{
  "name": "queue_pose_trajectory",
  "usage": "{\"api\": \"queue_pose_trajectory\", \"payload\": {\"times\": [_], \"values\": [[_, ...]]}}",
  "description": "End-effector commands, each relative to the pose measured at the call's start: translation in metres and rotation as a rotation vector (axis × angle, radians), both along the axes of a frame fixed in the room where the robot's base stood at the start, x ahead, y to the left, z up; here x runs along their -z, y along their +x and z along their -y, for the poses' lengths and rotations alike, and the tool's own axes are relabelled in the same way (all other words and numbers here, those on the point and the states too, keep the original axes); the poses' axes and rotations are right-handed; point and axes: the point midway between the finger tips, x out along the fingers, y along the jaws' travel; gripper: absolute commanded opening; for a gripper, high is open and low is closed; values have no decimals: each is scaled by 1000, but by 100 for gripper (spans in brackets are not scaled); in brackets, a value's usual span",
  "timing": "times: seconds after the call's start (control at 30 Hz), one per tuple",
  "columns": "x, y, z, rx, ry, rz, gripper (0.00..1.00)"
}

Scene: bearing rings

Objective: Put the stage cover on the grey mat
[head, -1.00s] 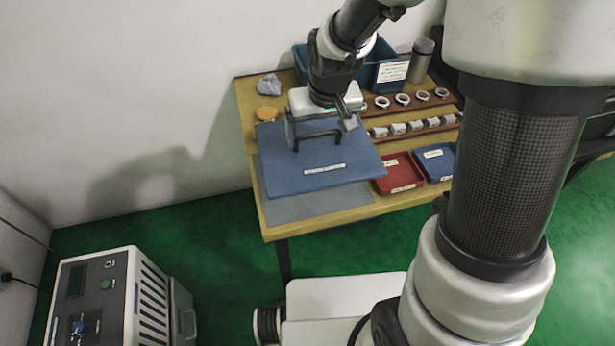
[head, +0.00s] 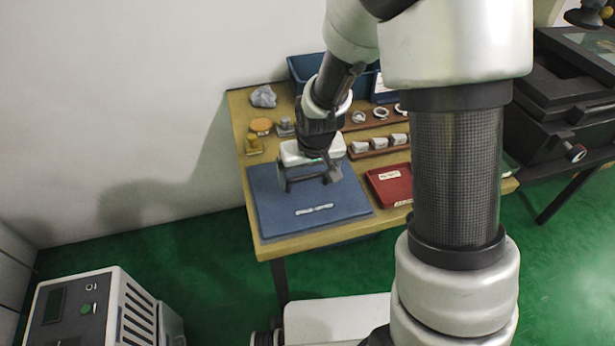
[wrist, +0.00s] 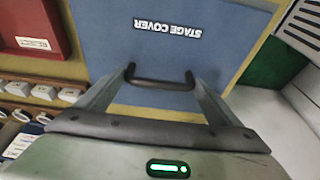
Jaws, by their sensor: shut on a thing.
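The stage cover (head: 275,207) is a flat blue plate with a white label and a dark bar handle. It lies level at the front left of the wooden table. It also shows in the wrist view (wrist: 210,45), where its label reads "STAGE COVER". My gripper (head: 309,181) is above the plate, shut on the cover's handle (wrist: 160,84). The grey mat is not visible now; the cover hides the place where it showed earlier. I cannot tell whether the cover touches it or hangs just above it.
A red tray (head: 390,185) stands close to the cover's right. Behind are wooden racks with rings (head: 358,118) and pale blocks (head: 360,147), a blue bin (head: 305,68), a grey lump (head: 263,97) and an orange disc (head: 261,125). A bare table strip (head: 320,237) runs along the front.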

Motion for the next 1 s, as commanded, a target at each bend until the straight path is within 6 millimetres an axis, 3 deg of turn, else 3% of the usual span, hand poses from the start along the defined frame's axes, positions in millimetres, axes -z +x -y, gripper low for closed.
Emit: {"api": "queue_pose_trajectory", "payload": {"times": [0.3,0.33,0.4,0.73,1.0], "values": [[2,1,0,0,1,4,34],[2,1,0,0,0,2,91],[1,0,0,0,0,2,100],[-8,0,0,0,1,3,100],[-61,-15,3,0,2,8,100]]}}
